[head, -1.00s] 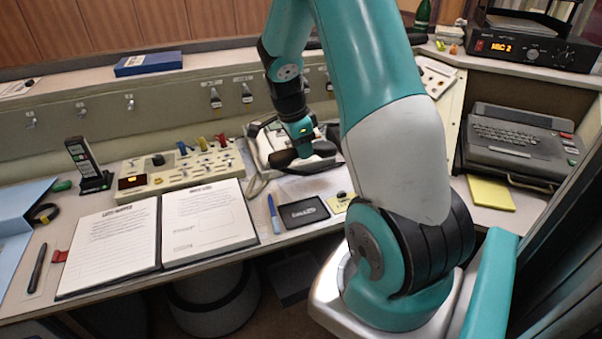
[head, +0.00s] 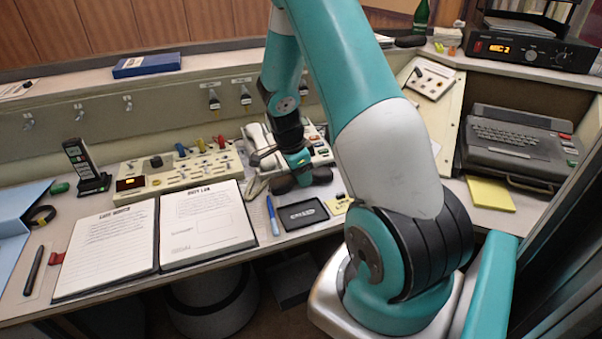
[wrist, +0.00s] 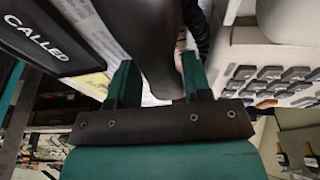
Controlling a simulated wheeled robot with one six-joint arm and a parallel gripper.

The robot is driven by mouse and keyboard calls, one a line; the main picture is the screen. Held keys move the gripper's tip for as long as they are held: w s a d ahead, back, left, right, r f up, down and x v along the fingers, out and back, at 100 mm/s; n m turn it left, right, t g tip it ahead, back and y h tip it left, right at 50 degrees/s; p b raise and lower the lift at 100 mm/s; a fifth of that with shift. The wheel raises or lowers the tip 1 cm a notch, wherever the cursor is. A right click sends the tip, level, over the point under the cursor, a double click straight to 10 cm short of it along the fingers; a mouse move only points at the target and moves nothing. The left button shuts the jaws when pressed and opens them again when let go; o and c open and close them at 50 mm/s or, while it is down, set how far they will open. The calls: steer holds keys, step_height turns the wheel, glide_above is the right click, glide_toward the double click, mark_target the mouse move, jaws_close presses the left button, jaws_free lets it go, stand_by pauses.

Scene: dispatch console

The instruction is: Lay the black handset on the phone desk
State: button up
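The black handset (head: 301,179) is at my gripper (head: 298,165), over the desk just in front of the pale desk phone (head: 320,152). In the wrist view the dark handset (wrist: 150,35) runs between the two teal fingers of my gripper (wrist: 158,85), which are closed about it. I cannot tell whether the handset touches the desk. My gripper and wrist hide part of the phone. The phone's grey keys (wrist: 270,85) show at the right of the wrist view. The pale phone desk (head: 285,244) runs across the front.
A black plate (head: 303,213), a blue pen (head: 272,214) and a small yellow note (head: 340,204) lie close in front of the handset. An open log book (head: 205,222) is to the left. A switch panel (head: 178,168) stands behind it. A grey typewriter-like machine (head: 520,145) is at right.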

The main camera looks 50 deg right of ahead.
mark_target(291, 176)
steer(key=shift+o, duration=0.7)
steer(key=shift+r, duration=0.15)
steer(key=v, duration=1.2)
steer(key=a+r+n+t+y, duration=0.1)
steer(key=a+r+n, duration=0.2)
steer(key=a+n, duration=0.45)
steer(key=s+a+r+n+t+y, duration=0.1)
steer(key=s+a+r+n, duration=0.1)
steer(key=a+n, duration=0.45)
steer(key=s+a+r+n+y, duration=0.1)
steer(key=a+r+n, duration=0.15)
steer(key=a, duration=0.65)
steer(key=s+a+r+n+y, duration=0.3)
steer(key=s+a+n, duration=0.9)
steer(key=n, duration=0.3)
steer(key=shift+s+a+r+g+y+p, duration=0.3)
steer(key=shift+s+a, duration=0.1)
steer(key=shift+s, duration=0.5)
